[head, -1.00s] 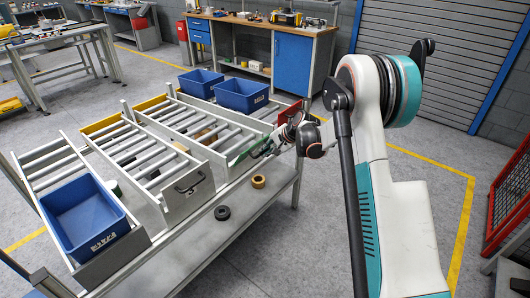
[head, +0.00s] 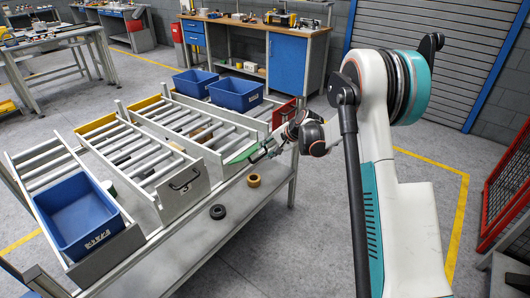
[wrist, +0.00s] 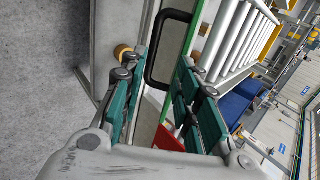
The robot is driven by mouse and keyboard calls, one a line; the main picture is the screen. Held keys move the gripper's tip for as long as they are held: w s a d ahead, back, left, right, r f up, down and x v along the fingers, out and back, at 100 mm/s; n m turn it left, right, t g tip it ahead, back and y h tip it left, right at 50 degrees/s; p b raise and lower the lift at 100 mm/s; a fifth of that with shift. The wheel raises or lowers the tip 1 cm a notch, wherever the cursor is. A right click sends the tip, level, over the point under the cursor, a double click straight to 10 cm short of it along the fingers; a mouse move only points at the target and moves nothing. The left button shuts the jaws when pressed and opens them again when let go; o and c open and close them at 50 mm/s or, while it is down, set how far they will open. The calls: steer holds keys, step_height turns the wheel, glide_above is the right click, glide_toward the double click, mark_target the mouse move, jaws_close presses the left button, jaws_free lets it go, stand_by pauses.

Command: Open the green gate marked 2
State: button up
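The green gate (head: 242,152) closes the near end of a roller lane in the head view. In the wrist view its green edge (wrist: 190,45) and black loop handle (wrist: 166,42) show. No number can be read on it. My gripper (head: 264,149) is at the gate's outer face in the head view. In the wrist view my gripper (wrist: 157,62) is open, one finger each side, with the lower end of the handle between them. I cannot tell whether a finger touches the handle.
A white gate with a black handle (head: 184,180) stands left of it, a red gate (head: 284,115) right. A tan ring (head: 253,180) and a black ring (head: 218,212) lie on the front ledge. Blue bins (head: 236,94) sit on the lanes. The floor in front is clear.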

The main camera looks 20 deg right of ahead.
steer(key=v, duration=0.8)
steer(key=shift+s+d+r, duration=0.15)
steer(key=shift+s+r, duration=0.05)
steer(key=shift+s, duration=0.05)
